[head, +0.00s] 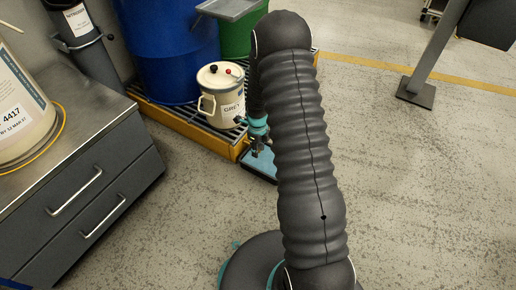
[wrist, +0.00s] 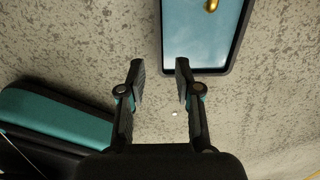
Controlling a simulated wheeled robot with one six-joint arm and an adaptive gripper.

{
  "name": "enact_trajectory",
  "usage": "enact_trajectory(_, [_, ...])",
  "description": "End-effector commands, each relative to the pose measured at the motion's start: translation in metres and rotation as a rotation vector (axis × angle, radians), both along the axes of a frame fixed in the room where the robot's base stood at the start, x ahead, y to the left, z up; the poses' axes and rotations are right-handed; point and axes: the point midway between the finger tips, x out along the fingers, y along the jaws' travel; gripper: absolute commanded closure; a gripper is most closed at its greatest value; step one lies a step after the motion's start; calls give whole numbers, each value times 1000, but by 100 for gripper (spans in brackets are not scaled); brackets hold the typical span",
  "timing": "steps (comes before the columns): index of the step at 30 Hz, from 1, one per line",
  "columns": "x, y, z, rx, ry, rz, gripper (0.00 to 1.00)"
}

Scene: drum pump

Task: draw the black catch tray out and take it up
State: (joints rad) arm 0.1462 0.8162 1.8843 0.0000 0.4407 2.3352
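The black catch tray shows in the wrist view (wrist: 206,72) at the top, right of centre, with a dark rim around a pale blue, shiny inside. In the head view the tray (head: 262,166) lies low by the front of the yellow spill pallet, partly hidden by my arm and gripper. My gripper (wrist: 160,72) is open and empty. Its right fingertip overlaps the tray's near left corner in the wrist view; its left finger is over bare floor. I cannot tell whether a finger touches the tray. In the head view my gripper (head: 259,147) is partly hidden behind my arm.
A brass fitting (wrist: 211,5) shows over the tray. A blue drum (head: 178,45), a green drum (head: 238,35) and a cream can (head: 222,95) stand on the yellow pallet (head: 190,128). A grey drawer cabinet (head: 85,190) stands left.

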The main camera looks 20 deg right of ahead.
Motion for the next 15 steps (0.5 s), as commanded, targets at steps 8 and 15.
enact_trajectory(8, [-1, 0, -40, 0, 4, 1, 67])
enact_trajectory(15, [-1, 0, -81, 0, 4, 1, 67])
